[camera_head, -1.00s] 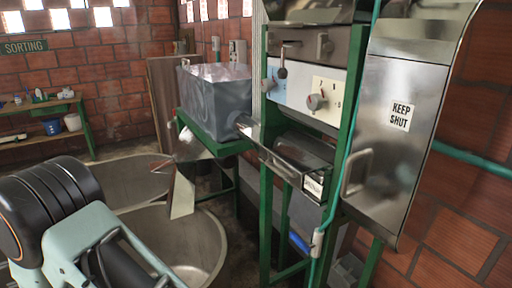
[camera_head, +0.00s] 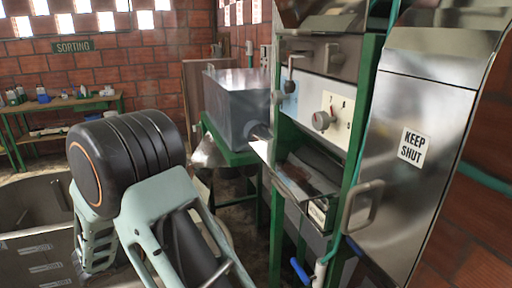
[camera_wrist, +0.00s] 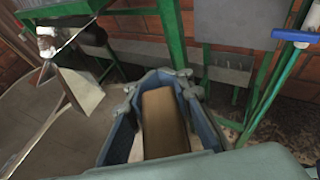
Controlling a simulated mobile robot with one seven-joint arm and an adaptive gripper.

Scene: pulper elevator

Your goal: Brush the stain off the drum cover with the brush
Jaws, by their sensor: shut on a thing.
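My gripper (camera_wrist: 160,88) is in the wrist view, its two blue-grey fingers shut on a brown wooden block, which looks like the brush (camera_wrist: 165,125). Its bristles are hidden. In the head view my arm hides the gripper and the brush. I cannot tell for sure which part is the drum cover. A large steel panel (camera_head: 425,105) marked KEEP SHUT, with a handle, stands at the right of the head view, apart from my arm. No clear stain can be made out on it.
A green-framed machine (camera_head: 365,130) with a knob panel (camera_head: 310,105) stands left of the steel panel. A grey metal box (camera_head: 238,100) sits on a green stand behind. A large basin (camera_head: 35,210) is at left. A green workbench (camera_head: 70,105) stands by the back wall.

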